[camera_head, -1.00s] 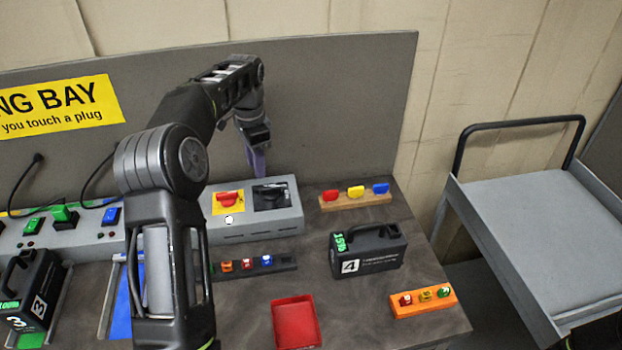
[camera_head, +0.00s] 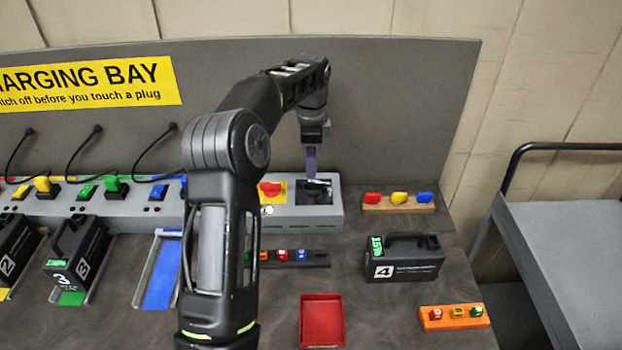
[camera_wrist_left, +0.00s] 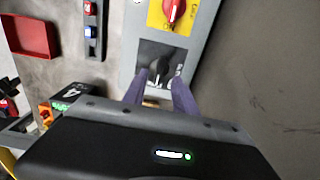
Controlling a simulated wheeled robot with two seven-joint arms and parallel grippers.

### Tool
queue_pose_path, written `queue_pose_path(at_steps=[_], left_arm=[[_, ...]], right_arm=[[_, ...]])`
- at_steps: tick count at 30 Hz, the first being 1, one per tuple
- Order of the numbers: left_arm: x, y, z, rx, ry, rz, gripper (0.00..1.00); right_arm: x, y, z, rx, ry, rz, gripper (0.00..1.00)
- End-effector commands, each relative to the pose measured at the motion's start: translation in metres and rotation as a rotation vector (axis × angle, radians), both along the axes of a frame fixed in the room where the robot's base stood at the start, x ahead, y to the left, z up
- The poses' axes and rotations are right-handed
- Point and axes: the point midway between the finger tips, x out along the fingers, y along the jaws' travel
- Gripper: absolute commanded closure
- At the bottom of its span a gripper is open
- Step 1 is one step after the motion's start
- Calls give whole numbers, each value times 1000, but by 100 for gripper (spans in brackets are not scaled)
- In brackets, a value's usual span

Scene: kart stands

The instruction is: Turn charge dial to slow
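The charge dial (camera_wrist_left: 160,67) is a black knob with a pale pointer mark on a dark square plate, set in the grey charger box (camera_head: 330,212). In the head view its dark plate (camera_head: 318,197) is partly hidden by my left fingers. My left gripper (camera_wrist_left: 160,79) is open, with its two purple fingers on either side of the knob. I cannot tell whether either finger touches it. In the head view the left gripper (camera_head: 312,172) points down at the plate. The dial's markings are too small to read. My right gripper is in neither view.
A red switch (camera_head: 270,188) on a yellow plate sits beside the dial. A grey back panel (camera_head: 410,110) rises behind. A block with coloured knobs (camera_head: 398,208), battery 4 (camera_head: 405,262) and a red tray (camera_head: 321,325) stand on the bench. Cables hang at left.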

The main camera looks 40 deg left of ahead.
Motion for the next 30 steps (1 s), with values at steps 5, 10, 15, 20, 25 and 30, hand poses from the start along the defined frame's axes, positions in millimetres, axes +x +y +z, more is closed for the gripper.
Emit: queue_pose_path(at_steps=[5, 10, 15, 20, 25, 30], left_arm=[[-1, 0, -28, -1, 4, 2, 66], [-1, 0, -51, -1, 3, 2, 66], [-1, 0, -60, 0, 1, 2, 66], [-1, 0, -61, 0, 0, 2, 66], [0, 0, -60, 0, 0, 2, 75], [0, 0, -60, 0, 0, 2, 89]], right_arm=[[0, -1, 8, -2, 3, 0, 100], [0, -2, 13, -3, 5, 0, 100], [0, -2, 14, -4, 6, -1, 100], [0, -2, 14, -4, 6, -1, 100], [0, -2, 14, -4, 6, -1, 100], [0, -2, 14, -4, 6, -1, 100]])
